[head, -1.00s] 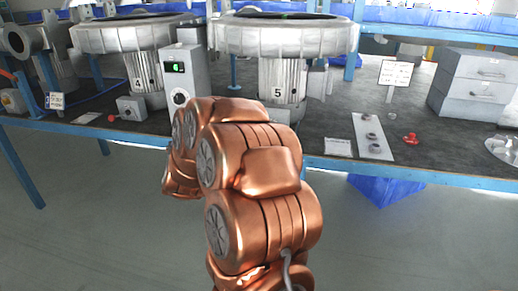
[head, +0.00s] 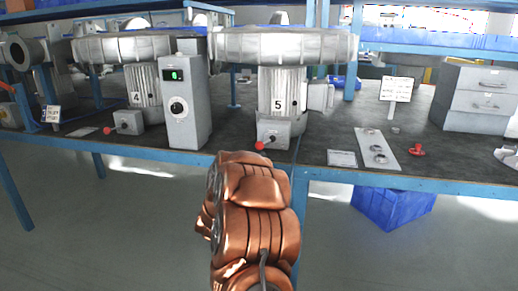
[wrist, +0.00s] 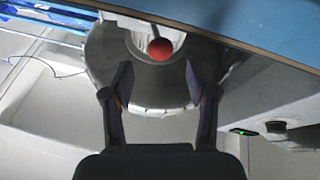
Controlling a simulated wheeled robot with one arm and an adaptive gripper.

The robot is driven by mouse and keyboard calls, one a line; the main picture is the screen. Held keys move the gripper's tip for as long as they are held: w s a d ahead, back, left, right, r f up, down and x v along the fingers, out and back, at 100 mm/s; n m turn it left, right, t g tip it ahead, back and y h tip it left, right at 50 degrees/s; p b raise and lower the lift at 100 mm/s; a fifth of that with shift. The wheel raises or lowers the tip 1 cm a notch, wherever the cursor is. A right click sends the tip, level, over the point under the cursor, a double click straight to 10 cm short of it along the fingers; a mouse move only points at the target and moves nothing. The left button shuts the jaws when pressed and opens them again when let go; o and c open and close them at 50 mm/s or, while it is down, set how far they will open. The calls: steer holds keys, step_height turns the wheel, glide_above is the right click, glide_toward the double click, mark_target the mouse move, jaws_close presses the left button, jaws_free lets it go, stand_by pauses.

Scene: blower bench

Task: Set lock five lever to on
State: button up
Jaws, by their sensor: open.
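The lock five box (head: 284,131) is a small grey box under the blower marked 5. Its lever (head: 260,145) has a red ball end and points left and toward me. In the wrist view a red ball (wrist: 160,48), seemingly this lever's end, shows just beyond and between the fingertips. My gripper (wrist: 158,78) is open and empty, with one dark finger on each side of the ball's line. I see no contact. In the head view my copper arm stands below the box and hides the gripper.
A grey control box (head: 187,105) with a green display and dial stands left of lock five. Lock four (head: 128,121) has a similar red lever. The blue bench edge (head: 330,174) runs in front. A switch plate (head: 377,149) and a red part (head: 417,150) lie right.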

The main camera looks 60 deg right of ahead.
mark_target(258, 149)
steer(key=shift+b+x, duration=0.6)
steer(key=shift+x, duration=2.6)
jaws_close()
